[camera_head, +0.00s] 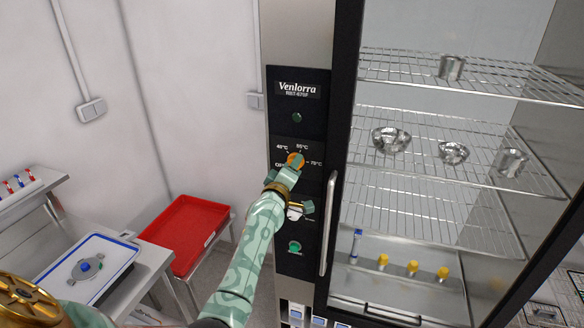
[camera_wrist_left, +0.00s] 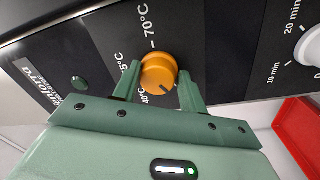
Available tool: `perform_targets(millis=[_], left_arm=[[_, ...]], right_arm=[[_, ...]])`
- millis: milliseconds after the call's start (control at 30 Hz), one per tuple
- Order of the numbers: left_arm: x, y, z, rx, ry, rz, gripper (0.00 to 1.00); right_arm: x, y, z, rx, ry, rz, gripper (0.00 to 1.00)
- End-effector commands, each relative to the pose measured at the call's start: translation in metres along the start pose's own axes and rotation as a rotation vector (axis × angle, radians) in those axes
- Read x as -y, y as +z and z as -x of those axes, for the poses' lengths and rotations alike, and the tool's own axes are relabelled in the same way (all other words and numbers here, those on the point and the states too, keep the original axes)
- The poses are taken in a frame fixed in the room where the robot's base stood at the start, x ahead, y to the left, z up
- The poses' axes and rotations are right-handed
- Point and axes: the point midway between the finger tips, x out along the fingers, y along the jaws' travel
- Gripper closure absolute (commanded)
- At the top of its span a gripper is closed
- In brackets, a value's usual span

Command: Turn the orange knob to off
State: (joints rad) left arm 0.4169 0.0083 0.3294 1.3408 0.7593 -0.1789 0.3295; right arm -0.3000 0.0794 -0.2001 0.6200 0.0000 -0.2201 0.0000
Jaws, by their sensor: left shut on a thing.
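The orange knob (camera_head: 295,160) is on the black control panel of the tall cabinet, at the middle of the head view. My left gripper (camera_head: 289,172) is at the knob, coming from below. In the left wrist view the orange knob (camera_wrist_left: 158,73) sits between the two green fingers of my left gripper (camera_wrist_left: 158,88), which are shut on it. A dark pointer line on the knob's face points to the lower right there, past the 40°C label. The labels 40°C, 55°C and 70°C show; the off label is mostly hidden. My right gripper is not in view.
A white dial (camera_head: 294,213) and a green button (camera_head: 295,247) sit below the knob. A vertical door handle (camera_head: 328,224) stands close to the right. The glass cabinet holds wire shelves (camera_head: 420,146) with metal bowls. A red tray (camera_head: 186,236) is at the lower left.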

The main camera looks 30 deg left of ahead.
Motion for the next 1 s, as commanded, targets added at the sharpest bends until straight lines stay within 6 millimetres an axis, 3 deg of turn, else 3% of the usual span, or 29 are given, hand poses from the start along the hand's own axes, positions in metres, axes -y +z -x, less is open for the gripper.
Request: perform_targets(millis=[300, 333, 367, 767, 1000], left_arm=[[-0.007, -0.004, -0.002, -0.009, 0.013, 0.007, 0.81], [-0.007, -0.004, -0.002, -0.010, 0.013, 0.007, 0.49], [-0.007, -0.004, -0.002, -0.009, 0.013, 0.007, 0.41], [-0.003, -0.002, 0.008, -0.003, 0.003, 0.002, 0.41], [-0.007, -0.004, 0.064, -0.001, 0.002, 0.002, 0.41]], right_arm=[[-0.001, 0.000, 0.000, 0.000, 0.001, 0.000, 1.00], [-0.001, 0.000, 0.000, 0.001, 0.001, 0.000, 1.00], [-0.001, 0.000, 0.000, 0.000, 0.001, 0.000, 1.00], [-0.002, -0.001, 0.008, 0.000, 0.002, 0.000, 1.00], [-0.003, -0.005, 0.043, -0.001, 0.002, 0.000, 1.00]])
